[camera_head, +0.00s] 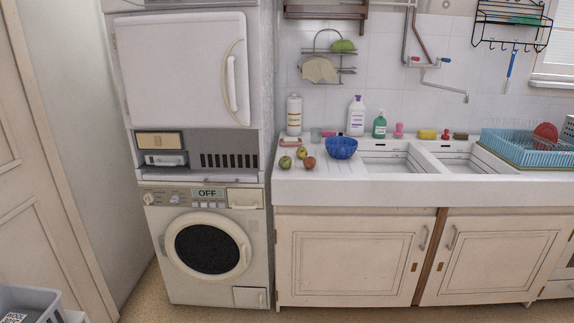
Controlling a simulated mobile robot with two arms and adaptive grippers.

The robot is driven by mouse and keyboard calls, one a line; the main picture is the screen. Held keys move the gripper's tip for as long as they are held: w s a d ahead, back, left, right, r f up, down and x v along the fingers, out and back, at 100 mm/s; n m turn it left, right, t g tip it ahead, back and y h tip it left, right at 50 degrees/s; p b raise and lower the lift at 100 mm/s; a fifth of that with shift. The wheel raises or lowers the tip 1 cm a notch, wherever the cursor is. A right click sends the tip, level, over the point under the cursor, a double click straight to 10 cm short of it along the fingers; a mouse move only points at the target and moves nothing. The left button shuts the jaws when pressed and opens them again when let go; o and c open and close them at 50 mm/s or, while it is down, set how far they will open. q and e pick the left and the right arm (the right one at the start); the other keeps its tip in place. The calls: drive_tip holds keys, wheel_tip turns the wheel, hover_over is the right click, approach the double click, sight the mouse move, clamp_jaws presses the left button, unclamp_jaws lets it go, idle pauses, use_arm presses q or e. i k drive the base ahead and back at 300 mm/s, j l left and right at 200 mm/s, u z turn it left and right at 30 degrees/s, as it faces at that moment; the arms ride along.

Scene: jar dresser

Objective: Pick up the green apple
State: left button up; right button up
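Three small apple-like fruits lie close together on the white counter, left of the blue bowl (341,148). One green apple (285,162) is at the left, near the counter's left end. A second greenish fruit (302,153) lies slightly farther back, and a reddish-brown one (309,164) is at the right front. They are too small to tell fine detail. Neither of my grippers shows in the head view.
The sink counter (420,188) runs right from a washing machine (207,245) with a white appliance (185,70) above. Bottles (356,116) stand at the back. A blue dish rack (525,148) is at right. A grey basket (28,303) stands lower left.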

sight(285, 163)
drive_tip(key=i+l, duration=0.1)
drive_tip(key=i, duration=0.3)
drive_tip(key=i+l, duration=0.15)
drive_tip(key=i, duration=0.3)
drive_tip(key=i+l, duration=0.1)
drive_tip(key=i, duration=0.3)
